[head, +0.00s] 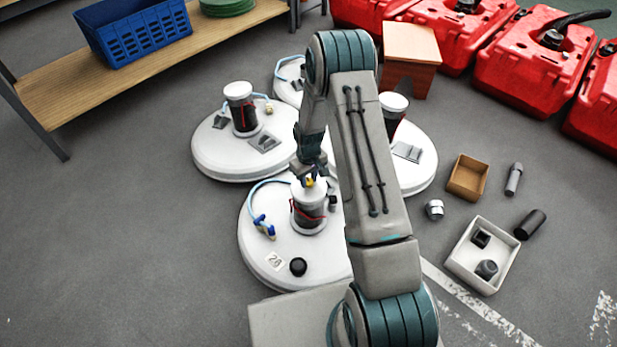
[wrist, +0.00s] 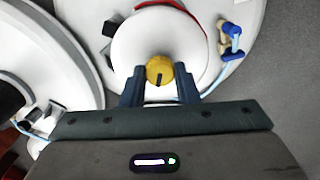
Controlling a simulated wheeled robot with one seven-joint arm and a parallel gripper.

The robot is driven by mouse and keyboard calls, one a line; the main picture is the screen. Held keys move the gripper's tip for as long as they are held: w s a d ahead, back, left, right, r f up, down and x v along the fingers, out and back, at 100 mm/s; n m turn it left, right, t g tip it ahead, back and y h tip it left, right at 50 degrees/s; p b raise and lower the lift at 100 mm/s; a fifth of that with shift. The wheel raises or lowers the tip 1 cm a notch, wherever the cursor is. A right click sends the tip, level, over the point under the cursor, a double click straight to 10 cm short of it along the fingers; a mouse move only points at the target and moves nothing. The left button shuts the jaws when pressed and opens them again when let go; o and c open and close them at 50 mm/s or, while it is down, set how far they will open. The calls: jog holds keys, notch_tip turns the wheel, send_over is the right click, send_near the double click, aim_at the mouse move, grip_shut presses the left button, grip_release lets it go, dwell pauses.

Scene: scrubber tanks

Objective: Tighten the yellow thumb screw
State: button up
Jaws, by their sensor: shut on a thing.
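The yellow thumb screw (wrist: 159,70) sits on top of the white cap (wrist: 185,45) of a cylinder, with a dark slot mark on its face. In the head view the yellow screw (head: 309,182) shows small on the cap of the nearest tank (head: 262,205). My gripper (wrist: 160,88) reaches in from below in the wrist view, one dark finger on each side of the screw, shut on it. In the head view my gripper (head: 308,174) is right above the cap, partly hidden by my arm.
More white tanks (head: 215,150) stand behind the nearest one. Blue fittings (head: 264,226) and a black knob (head: 298,266) are on the nearest lid. A white tray (head: 482,255) and a cardboard box (head: 467,177) lie at right. Red containers (head: 520,62) line the back. Floor at left is clear.

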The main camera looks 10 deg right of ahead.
aim_at(308, 181)
jog(key=m, duration=0.6)
jog(key=shift+r+p, duration=0.2)
jog(key=shift+p, duration=0.2)
jog(key=m+p, duration=0.1)
jog(key=m, duration=0.5)
jog(key=shift+w, duration=0.1)
jog(key=shift+m, duration=0.3)
jog(key=o, duration=1)
notch_tip(308, 181, up, 14)
jog(key=p, duration=0.4)
jog(key=shift+f, duration=0.1)
